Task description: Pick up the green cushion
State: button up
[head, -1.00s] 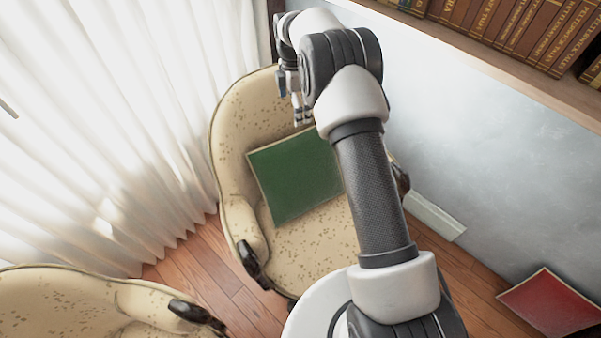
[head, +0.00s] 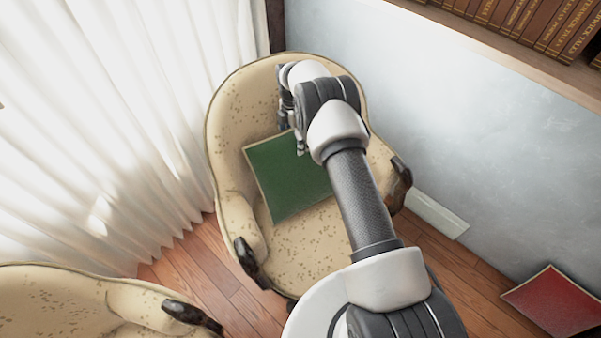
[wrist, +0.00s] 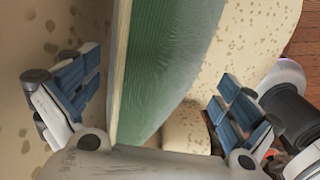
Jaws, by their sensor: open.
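The green cushion (head: 287,178) leans on the seat and backrest of a cream spotted armchair (head: 232,125). In the head view my gripper (head: 301,150) is at the cushion's upper edge, partly hidden by my arm. In the wrist view the cushion (wrist: 165,65) stands between the two blue-padded fingers of my open gripper (wrist: 155,98), its pale edge toward the left finger. Gaps show between the cushion and both fingers. The cushion's right part is hidden behind my arm in the head view.
A second cream armchair (head: 65,300) stands at the lower left. White curtains (head: 95,130) hang on the left. A bookshelf (head: 520,50) is on the wall at upper right. A red cushion (head: 556,302) lies on the wooden floor at lower right.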

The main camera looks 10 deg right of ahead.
aim_at(294, 149)
jog(key=f+b, duration=0.1)
jog(key=f, duration=0.1)
jog(key=f+b, duration=0.1)
jog(key=f, duration=0.2)
jog(key=shift+s+a+f, duration=0.1)
jog(key=shift+a+f, duration=0.1)
jog(key=shift+r, duration=0.1)
jog(key=shift+c, duration=0.4)
jog(key=shift+c, duration=1.3)
jog(key=shift+s, duration=0.2)
jog(key=c, duration=1.2)
jog(key=shift+c, duration=0.2)
